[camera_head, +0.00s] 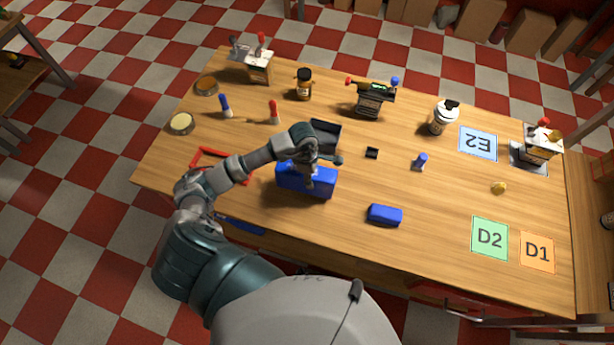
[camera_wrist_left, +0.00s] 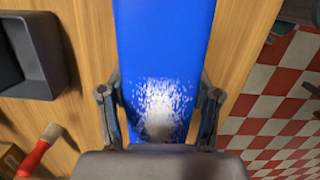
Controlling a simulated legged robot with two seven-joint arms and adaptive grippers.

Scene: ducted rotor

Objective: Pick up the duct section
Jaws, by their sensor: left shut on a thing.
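My left gripper (camera_head: 318,186) is over the front middle of the wooden table. It is shut on a long blue block (camera_head: 291,179), which may be the duct section; I cannot tell for sure. In the left wrist view, my gripper's fingers (camera_wrist_left: 160,112) stand on both sides of the blue block (camera_wrist_left: 165,40), whose flat top has a worn white patch. Whether the block touches the table is not clear. My right gripper is not in view.
A dark open bin (camera_head: 325,134) stands just behind the blue block. A smaller blue box (camera_head: 385,214) lies to the right. A red frame (camera_head: 207,153) lies at left, partly behind my arm. Markers D2 (camera_head: 489,254) and D1 (camera_head: 537,267) lie at right. Bare wood surrounds the smaller box.

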